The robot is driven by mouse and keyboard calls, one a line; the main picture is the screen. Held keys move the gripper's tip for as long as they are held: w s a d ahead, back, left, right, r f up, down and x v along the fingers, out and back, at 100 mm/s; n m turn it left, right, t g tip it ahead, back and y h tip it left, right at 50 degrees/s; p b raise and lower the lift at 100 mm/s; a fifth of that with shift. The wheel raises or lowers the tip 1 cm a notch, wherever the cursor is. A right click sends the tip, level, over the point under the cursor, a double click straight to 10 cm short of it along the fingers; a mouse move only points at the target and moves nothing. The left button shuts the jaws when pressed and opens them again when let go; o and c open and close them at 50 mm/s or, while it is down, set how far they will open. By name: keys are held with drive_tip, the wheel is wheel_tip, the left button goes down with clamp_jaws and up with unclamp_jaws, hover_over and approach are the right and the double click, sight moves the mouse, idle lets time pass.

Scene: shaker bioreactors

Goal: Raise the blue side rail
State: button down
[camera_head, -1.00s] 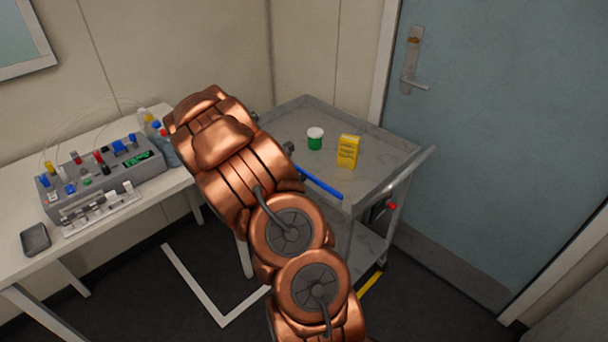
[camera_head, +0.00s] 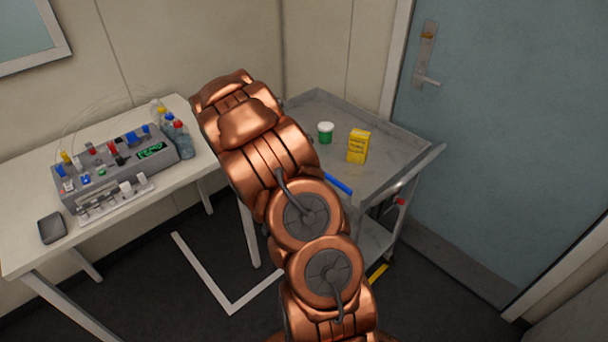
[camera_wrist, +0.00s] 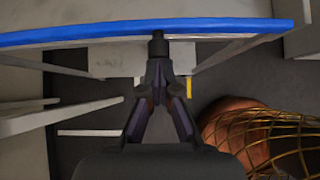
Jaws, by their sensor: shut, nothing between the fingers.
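The blue side rail (camera_head: 338,184) is a bar along the near left edge of the grey cart (camera_head: 410,176). My copper arm hides part of it in the head view. In the wrist view the blue rail (camera_wrist: 80,33) runs across the top of the picture, nearly level. My gripper (camera_wrist: 158,40) is shut, with its fingers brought together into a dark tip. That tip overlaps the rail's lower edge near the middle; I cannot tell whether it touches. My gripper is hidden behind the arm in the head view.
A green tub with a white lid (camera_head: 325,132) and a yellow box (camera_head: 358,146) stand on the cart top. A white table (camera_head: 28,250) with a grey device (camera_head: 125,170) and bottles (camera_head: 183,140) is at the left. A blue door (camera_head: 520,130) is at the right.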

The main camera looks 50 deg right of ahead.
drive_tip(key=w+a+r+b, duration=0.1)
drive_tip(key=a+r+b, duration=0.1)
drive_tip(key=a+r, duration=0.5)
drive_tip(key=a, duration=0.4)
drive_tip(key=shift+w, duration=0.1)
idle(0.5)
drive_tip(key=s+a+r+m+y, duration=0.2)
drive_tip(key=s+a+m, duration=0.3)
drive_tip(key=s+a, duration=0.4)
drive_tip(key=s+a+r+m+y, duration=0.3)
drive_tip(key=s+a+m, duration=0.3)
drive_tip(key=s+a, duration=0.3)
drive_tip(key=s+a+r+m+g+y, duration=0.1)
drive_tip(key=s+a+r+m+y, duration=0.2)
drive_tip(key=s+a, duration=0.6)
drive_tip(key=a+r+m, duration=0.1)
drive_tip(key=a+m, duration=0.1)
drive_tip(key=shift+s+a+r+m, duration=0.25)
drive_tip(key=shift+s+a+m, duration=0.05)
drive_tip(key=shift+a+m, duration=0.1)
